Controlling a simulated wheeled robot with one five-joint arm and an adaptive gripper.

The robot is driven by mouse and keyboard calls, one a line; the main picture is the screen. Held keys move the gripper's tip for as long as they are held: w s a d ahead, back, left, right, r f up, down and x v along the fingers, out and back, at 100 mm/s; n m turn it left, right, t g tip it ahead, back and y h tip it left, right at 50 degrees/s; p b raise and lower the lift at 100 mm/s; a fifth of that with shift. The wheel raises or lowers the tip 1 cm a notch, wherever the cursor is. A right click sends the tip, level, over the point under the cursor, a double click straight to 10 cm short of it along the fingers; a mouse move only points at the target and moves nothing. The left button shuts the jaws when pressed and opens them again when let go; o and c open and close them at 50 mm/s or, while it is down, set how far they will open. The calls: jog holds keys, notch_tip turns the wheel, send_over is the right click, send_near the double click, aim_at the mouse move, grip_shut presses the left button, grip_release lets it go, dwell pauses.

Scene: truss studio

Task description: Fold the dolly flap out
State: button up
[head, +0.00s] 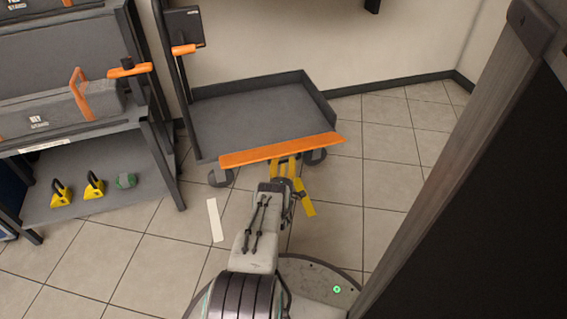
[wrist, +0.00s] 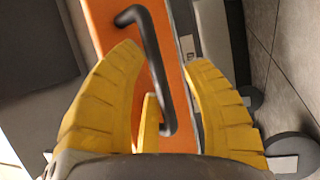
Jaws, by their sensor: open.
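The dolly (head: 255,112) is a grey platform with low walls on wheels, standing on the tiles against the back wall. Its orange flap (head: 285,151) runs along the near edge and also fills the middle of the wrist view (wrist: 119,14). A dark bar handle (wrist: 152,62) is fixed on the flap's face. My gripper (wrist: 168,75) has yellow fingers spread open on either side of the handle, with nothing held. In the head view my gripper (head: 290,168) is just below the flap's near side. Whether a finger touches the flap is unclear.
A grey shelf rack (head: 160,165) stands at left with an orange-handled toolbox (head: 60,115) and yellow items (head: 94,184). A dark panel with a pale post (head: 450,150) rises close at right. Tiled floor is open right of the dolly. A white strip (head: 215,220) lies on the floor.

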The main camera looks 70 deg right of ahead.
jog(key=shift+r, duration=0.2)
jog(key=v, duration=0.7)
jog(key=shift+a+f, duration=0.2)
jog(key=shift+a, duration=0.05)
jog(key=shift+s, duration=0.1)
dwell(0.7)
